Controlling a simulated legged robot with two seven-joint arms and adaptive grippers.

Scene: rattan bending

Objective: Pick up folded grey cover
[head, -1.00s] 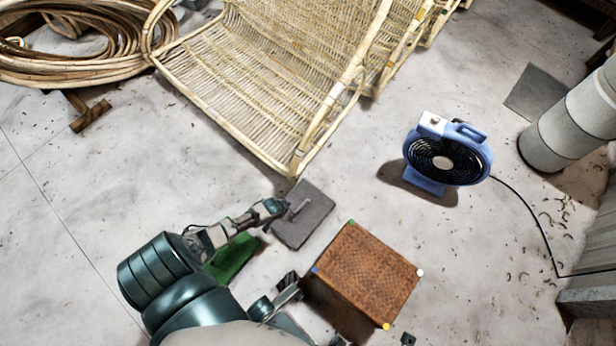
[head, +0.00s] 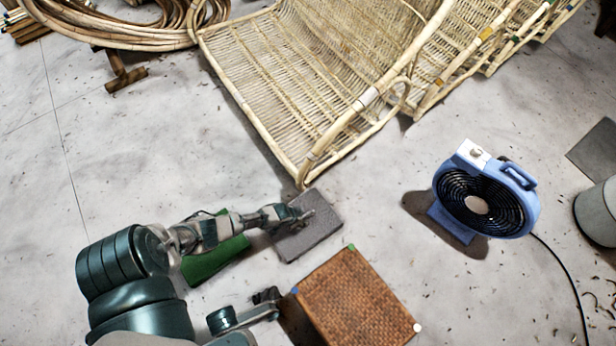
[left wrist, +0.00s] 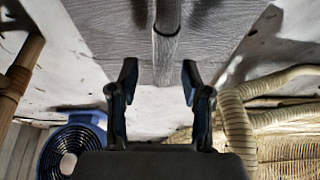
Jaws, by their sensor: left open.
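The folded grey cover (head: 318,232) lies flat on the floor near the chair frame's front corner in the head view. A narrow raised grey piece seems to stand up on it. My left gripper (head: 298,216) is over the cover's left part. In the left wrist view, a grey grained surface that looks like the cover (left wrist: 115,35) fills the top, and a grey rod-like piece (left wrist: 165,50) shows between the spread fingers of my left gripper (left wrist: 158,80). I see no clear contact. A dark part of mine beside the box may be my right gripper (head: 268,296); its jaws are unclear.
A green mat (head: 205,264) lies left of the cover. A brown woven box (head: 355,300) stands close below it. The rattan chair frame (head: 300,95) is just behind. A blue fan (head: 485,198) with a cord stands to the right. Bare floor shows at left.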

